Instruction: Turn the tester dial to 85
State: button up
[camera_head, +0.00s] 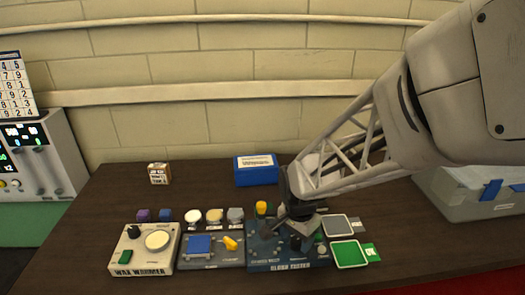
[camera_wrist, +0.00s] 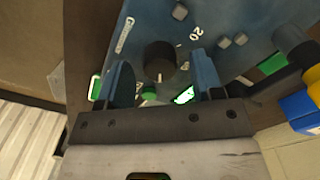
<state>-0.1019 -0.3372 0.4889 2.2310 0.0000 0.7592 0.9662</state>
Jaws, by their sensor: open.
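The gloss tester (camera_head: 290,264) is a dark blue box at the front of the table, below the end of my arm. Its black round dial (camera_wrist: 160,60) shows in the wrist view, with a pale mark on its near side. A printed "20" stands to the right of the dial; other scale numbers cannot be read. My gripper (camera_wrist: 160,72) is open, with one blue finger on each side of the dial and gaps between. In the head view my gripper (camera_head: 293,222) covers part of the tester's top. A green button (camera_wrist: 148,95) and a lit green display (camera_wrist: 183,95) show between the fingers.
Left of the tester stand a grey unit with a blue pad (camera_head: 199,245) and the wax warmer (camera_head: 137,258). Grey and green pads (camera_head: 348,254) lie to its right. A blue box (camera_head: 257,176) stands behind. Several small pots line the units' back.

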aim_at(296, 240)
jog(key=shift+r, duration=3.5)
jog(key=s+d+r+n+t, duration=0.1)
jog(key=s+d+r+n, duration=0.1)
jog(key=s+r+n, duration=0.2)
jog(key=s+d+r+n+t, duration=0.1)
jog(key=s+d+r+n, duration=0.2)
jog(key=s, duration=0.8)
notch_tip(296, 240, up, 3)
jog(key=n, duration=0.2)
jog(key=shift+s+f+n+t, duration=0.2)
jog(key=shift+s+n+t, duration=0.1)
jog(key=shift+n, duration=0.1)
jog(key=shift+w, duration=0.1)
